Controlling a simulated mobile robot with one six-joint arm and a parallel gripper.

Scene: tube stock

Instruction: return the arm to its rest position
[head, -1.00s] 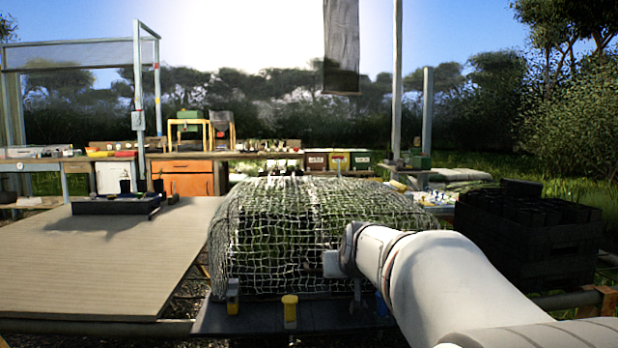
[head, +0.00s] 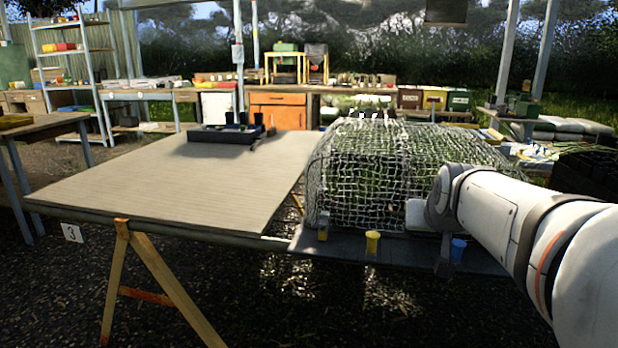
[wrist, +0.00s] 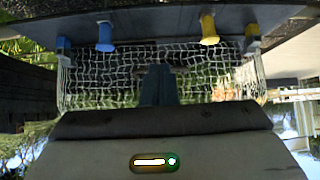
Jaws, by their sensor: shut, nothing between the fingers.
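My white arm (head: 530,225) reaches in from the lower right in the head view. Its wrist end is bent down in front of the netted frame (head: 375,175). My gripper (wrist: 158,72) shows in the wrist view as two bluish fingers together, with nothing between them. It points toward the white netting, which also shows in the wrist view (wrist: 105,75). I cannot tell the exact gap between the fingertips and the net. In the head view the fingers are hard to make out against the dark ground and net edge.
A yellow cup (head: 372,242) and a blue cup (head: 458,250) stand on the dark ledge (head: 400,254) below the net. A wide board (head: 180,180) on trestles lies to the left, with a black tray (head: 225,134) at its back. Black crates (head: 590,175) stand at right.

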